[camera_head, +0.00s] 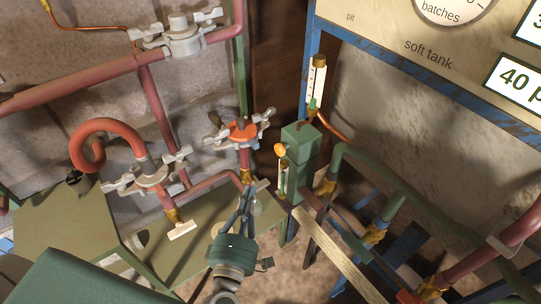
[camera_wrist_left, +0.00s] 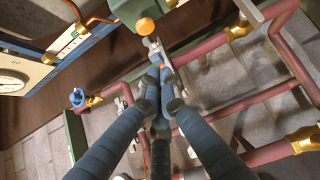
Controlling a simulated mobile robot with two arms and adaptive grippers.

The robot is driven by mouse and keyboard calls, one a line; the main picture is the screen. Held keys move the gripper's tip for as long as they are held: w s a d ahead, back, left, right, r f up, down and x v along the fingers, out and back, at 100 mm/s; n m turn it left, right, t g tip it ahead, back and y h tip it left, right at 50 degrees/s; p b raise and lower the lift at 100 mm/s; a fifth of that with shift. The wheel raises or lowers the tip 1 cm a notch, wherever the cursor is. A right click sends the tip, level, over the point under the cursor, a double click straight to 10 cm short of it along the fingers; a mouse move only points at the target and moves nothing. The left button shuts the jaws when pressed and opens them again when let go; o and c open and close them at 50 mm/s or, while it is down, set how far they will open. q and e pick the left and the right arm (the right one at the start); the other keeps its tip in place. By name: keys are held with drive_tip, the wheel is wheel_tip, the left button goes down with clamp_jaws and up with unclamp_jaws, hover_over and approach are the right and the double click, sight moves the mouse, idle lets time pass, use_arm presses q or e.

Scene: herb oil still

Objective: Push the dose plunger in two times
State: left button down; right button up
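The dose plunger shows as an orange round knob (camera_head: 280,149) on the left side of a green upright box (camera_head: 301,143). The knob also shows in the left wrist view (camera_wrist_left: 145,26), just beyond my fingertips. My left gripper (camera_head: 247,190) is below and left of the knob in the head view, apart from it. In the left wrist view its blue-grey fingers (camera_wrist_left: 153,72) come together at the tips, with nothing seen between them. How far the plunger is in cannot be told. My right gripper is in neither view.
A valve with an orange body (camera_head: 240,131) and grey handles is close left of the box. A glass gauge (camera_head: 317,80) stands above it. Red pipes (camera_head: 70,84) and a green pipe (camera_head: 400,190) run around. A green bench (camera_head: 200,240) lies below my left gripper.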

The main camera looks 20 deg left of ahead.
use_arm(q)
drive_tip(key=p, duration=0.3)
approach(280, 150)
drive_tip(key=w+a+f, duration=0.2)
drive_tip(key=w+a, duration=0.3)
drive_tip(key=a, duration=0.1)
drive_tip(key=shift+w+d+f, duration=0.1)
drive_tip(key=shift+w+d, duration=0.9)
drive_tip(key=shift+d, duration=0.25)
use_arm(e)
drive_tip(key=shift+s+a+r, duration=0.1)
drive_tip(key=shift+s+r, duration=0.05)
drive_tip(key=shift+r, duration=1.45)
